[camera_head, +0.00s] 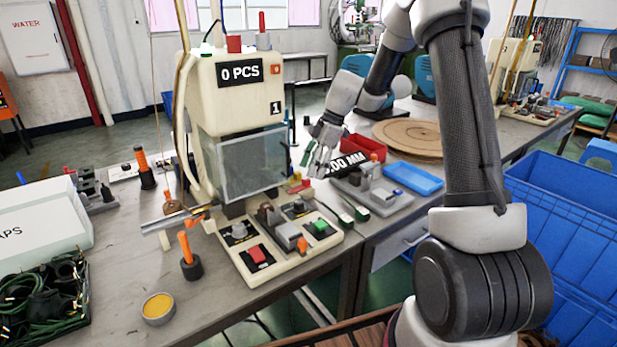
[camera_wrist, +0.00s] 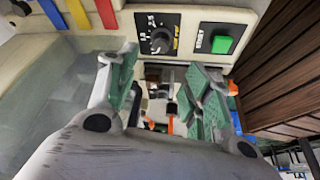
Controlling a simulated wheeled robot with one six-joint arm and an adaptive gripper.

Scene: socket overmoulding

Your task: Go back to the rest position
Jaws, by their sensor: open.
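My gripper (camera_head: 318,158) is open and empty in the head view, raised to the right of the cream moulding machine (camera_head: 225,110) with its clear guard. In the wrist view my gripper (camera_wrist: 165,100) shows two green-padded fingers spread apart with nothing held between them. The machine's panel (camera_wrist: 190,32) with a dial (camera_wrist: 159,40) and a green button (camera_wrist: 222,44) fills the top of that view. In the head view the machine's base carries a red button (camera_head: 257,254) and a green button (camera_head: 320,227).
A red bin (camera_head: 364,147), a blue tray (camera_head: 413,178) and a round wooden board (camera_head: 408,137) lie on the bench to the right. An orange-handled tool (camera_head: 187,250) stands in front of the machine. A cable tray (camera_head: 80,325) is at lower left. Blue crates (camera_head: 565,230) stand right.

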